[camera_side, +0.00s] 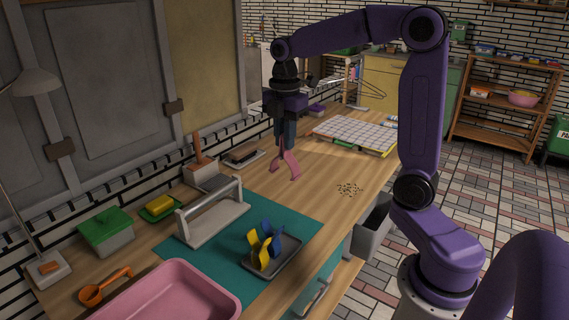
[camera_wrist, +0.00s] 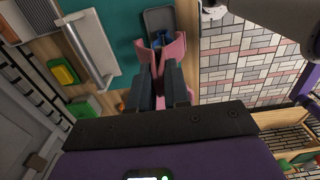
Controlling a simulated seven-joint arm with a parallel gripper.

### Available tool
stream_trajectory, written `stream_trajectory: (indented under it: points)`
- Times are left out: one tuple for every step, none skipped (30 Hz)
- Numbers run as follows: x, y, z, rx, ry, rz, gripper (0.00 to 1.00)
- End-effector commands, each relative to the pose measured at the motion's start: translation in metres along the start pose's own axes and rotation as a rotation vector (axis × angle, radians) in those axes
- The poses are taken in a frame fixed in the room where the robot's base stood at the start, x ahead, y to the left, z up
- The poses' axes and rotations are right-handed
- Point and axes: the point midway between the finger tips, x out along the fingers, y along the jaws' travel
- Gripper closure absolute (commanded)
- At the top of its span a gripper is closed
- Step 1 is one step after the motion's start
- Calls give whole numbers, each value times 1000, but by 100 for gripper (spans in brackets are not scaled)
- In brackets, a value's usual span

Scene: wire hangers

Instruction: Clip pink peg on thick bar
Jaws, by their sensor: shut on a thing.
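The pink peg (camera_side: 286,166) hangs below my gripper (camera_side: 285,146), which is shut on it. It is above the bare wood behind the teal mat. In the wrist view the pink peg (camera_wrist: 172,50) shows between and beyond the fingers of my gripper (camera_wrist: 161,72), with its legs spread. The thick bar (camera_side: 209,196) is the light rail of a small stand (camera_side: 217,226) on the teal mat. In the wrist view the bar (camera_wrist: 80,44) is at upper left, apart from the peg. Thinner bars cannot be made out clearly.
A grey tray (camera_side: 285,265) with blue and yellow pegs (camera_side: 262,243) sits on the mat (camera_side: 298,214). A pink basin (camera_side: 178,294), a green box (camera_side: 106,231) and a yellow sponge (camera_side: 159,203) are nearby.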

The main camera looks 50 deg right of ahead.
Motion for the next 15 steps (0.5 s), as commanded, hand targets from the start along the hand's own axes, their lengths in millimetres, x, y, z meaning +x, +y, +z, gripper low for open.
stream_trajectory:
  points:
    - [-12, 1, -1, -1, 1, 6, 94]
    - [-18, 1, 0, 0, 0, 6, 94]
    - [-15, 10, -4, -2, 0, 4, 94]
    - [-15, 16, -7, -3, -1, 7, 94]
    - [-16, 21, -9, -3, -1, 10, 94]
    - [-17, 29, -12, -2, -2, 15, 94]
    - [-18, 35, -15, -2, -2, 19, 94]
    - [-18, 41, -17, -2, -2, 23, 94]
    - [-19, 50, -21, -2, -2, 28, 94]
    - [-20, 57, -24, -3, -3, 33, 94]
    - [-20, 64, -27, -3, -3, 38, 94]
    - [-21, 74, -32, -3, -3, 44, 94]
    - [-21, 82, -36, -4, -3, 49, 94]
    - [-22, 90, -40, -4, -3, 54, 94]
    - [-22, 101, -46, -4, -4, 61, 94]
